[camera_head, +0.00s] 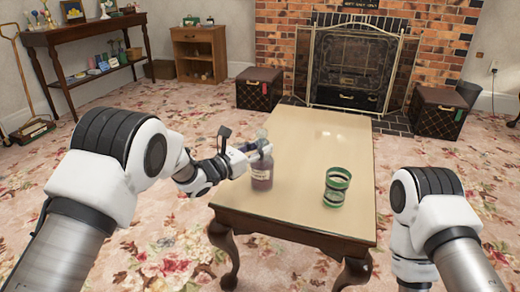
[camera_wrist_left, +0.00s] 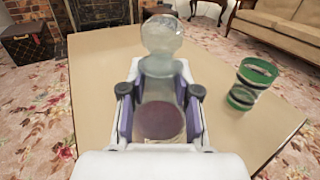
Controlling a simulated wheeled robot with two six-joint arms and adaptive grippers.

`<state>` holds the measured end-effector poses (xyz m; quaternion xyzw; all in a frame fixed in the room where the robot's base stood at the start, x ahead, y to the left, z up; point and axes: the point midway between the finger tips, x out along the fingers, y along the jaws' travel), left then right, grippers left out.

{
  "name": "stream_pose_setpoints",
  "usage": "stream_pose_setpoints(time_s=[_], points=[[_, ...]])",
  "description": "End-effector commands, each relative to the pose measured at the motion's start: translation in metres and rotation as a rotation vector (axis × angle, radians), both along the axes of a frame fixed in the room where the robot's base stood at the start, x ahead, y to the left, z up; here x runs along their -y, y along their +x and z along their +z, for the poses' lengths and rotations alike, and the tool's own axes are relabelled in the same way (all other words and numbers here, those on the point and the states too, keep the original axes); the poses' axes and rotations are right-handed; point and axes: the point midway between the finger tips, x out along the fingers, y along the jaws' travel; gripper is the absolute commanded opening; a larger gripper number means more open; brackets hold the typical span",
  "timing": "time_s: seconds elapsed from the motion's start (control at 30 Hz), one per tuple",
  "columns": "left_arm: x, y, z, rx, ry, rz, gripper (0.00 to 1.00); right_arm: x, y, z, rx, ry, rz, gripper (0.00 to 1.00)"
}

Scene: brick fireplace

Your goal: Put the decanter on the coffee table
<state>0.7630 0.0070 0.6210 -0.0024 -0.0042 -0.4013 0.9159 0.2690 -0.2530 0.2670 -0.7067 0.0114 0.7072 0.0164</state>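The decanter (camera_head: 262,172) is a clear bottle with dark reddish liquid, a pale label and a stopper. It is upright at the left side of the coffee table (camera_head: 300,140), and its base appears to rest on the tabletop. My left gripper (camera_head: 262,150) is at its upper part. In the left wrist view the decanter (camera_wrist_left: 160,75) stands between the two fingers (camera_wrist_left: 158,108), which sit close against its sides. Whether both fingers press on the glass is hard to tell. My right gripper is out of view; only part of my right arm shows.
A green-banded glass (camera_head: 337,186) stands on the table to the right of the decanter. The tabletop's far half is clear. Two dark trunks (camera_head: 260,88) (camera_head: 438,112) flank the fireplace (camera_head: 352,68) behind the table. A wooden console (camera_head: 90,50) stands at the left wall.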

Motion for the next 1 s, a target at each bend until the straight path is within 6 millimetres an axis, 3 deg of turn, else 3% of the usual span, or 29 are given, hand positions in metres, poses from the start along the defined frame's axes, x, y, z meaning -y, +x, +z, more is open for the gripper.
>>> stream_pose_setpoints(time_s=[0.03, 0.07, 0.47, 0.8, 1.0], points=[[0.0, 0.0, -0.001, -0.001, 0.001, 0.0, 0.45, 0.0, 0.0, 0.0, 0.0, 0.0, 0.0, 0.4], [0.0, 0.0, 0.0, -0.001, 0.001, 0.0, 0.56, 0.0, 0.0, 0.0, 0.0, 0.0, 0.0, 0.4], [-0.004, -0.003, 0.003, -0.001, 0.0, 0.001, 0.56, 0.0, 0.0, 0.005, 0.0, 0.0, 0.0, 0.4], [-0.064, -0.057, 0.004, -0.005, -0.002, 0.004, 0.56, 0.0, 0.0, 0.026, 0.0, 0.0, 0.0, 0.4], [-0.086, -0.079, 0.002, -0.001, -0.001, 0.0, 0.56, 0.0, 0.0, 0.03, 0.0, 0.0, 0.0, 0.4]])
